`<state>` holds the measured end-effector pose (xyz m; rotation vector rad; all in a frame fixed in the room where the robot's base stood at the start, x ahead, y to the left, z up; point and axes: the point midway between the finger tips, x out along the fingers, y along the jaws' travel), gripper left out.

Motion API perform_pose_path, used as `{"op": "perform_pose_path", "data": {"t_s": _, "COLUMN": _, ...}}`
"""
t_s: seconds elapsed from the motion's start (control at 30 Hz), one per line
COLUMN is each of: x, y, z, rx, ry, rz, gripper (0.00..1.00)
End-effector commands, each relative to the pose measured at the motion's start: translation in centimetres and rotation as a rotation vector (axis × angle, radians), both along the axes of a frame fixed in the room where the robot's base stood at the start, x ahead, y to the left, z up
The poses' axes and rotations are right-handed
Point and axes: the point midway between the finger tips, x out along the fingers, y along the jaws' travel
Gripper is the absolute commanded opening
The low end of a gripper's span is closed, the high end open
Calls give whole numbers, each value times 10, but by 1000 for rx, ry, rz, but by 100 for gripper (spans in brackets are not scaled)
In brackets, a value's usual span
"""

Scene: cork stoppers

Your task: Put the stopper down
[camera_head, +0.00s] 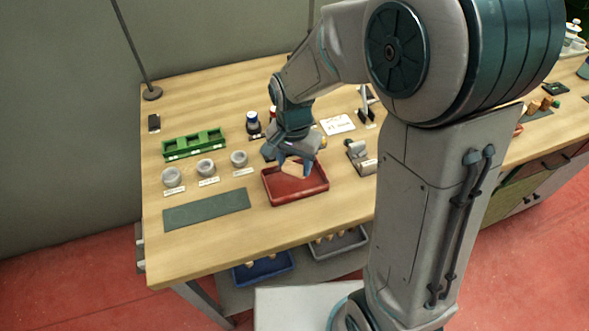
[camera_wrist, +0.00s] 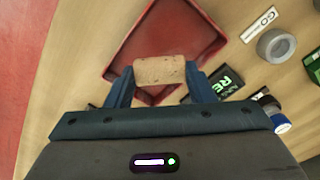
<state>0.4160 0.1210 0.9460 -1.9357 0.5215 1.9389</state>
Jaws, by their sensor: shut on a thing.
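A tan cork stopper (camera_wrist: 159,71) is held between the two fingers of my gripper (camera_wrist: 160,82) in the wrist view. In the head view my gripper (camera_head: 294,168) is over the red tray (camera_head: 301,195), and the stopper (camera_head: 291,169) shows between its fingers, lying roughly sideways. The red tray also shows behind the stopper in the wrist view (camera_wrist: 180,30). No other thing is visible inside the tray. I cannot tell the exact height of the stopper above the tray floor.
Several grey round cups (camera_head: 206,167) with labels stand left of the tray. A green rack (camera_head: 194,144) is behind them, and a dark green mat (camera_head: 206,208) lies in front. A grey metal device (camera_head: 360,157) stands right of the tray. Blue (camera_head: 263,268) and grey (camera_head: 339,244) trays sit below the tabletop.

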Motion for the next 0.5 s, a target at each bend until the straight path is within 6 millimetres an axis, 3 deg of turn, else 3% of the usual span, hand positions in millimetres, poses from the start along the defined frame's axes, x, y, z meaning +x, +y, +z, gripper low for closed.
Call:
{"op": "perform_pose_path", "data": {"t_s": 0.2, "x": -1, "y": -1, "z": -31, "rx": -2, "ry": 5, "rz": 0, "gripper": 24}}
{"op": "perform_pose_path", "data": {"t_s": 0.5, "x": 0, "y": 0, "z": -36, "rx": 0, "ry": 0, "rz": 0, "gripper": 24}}
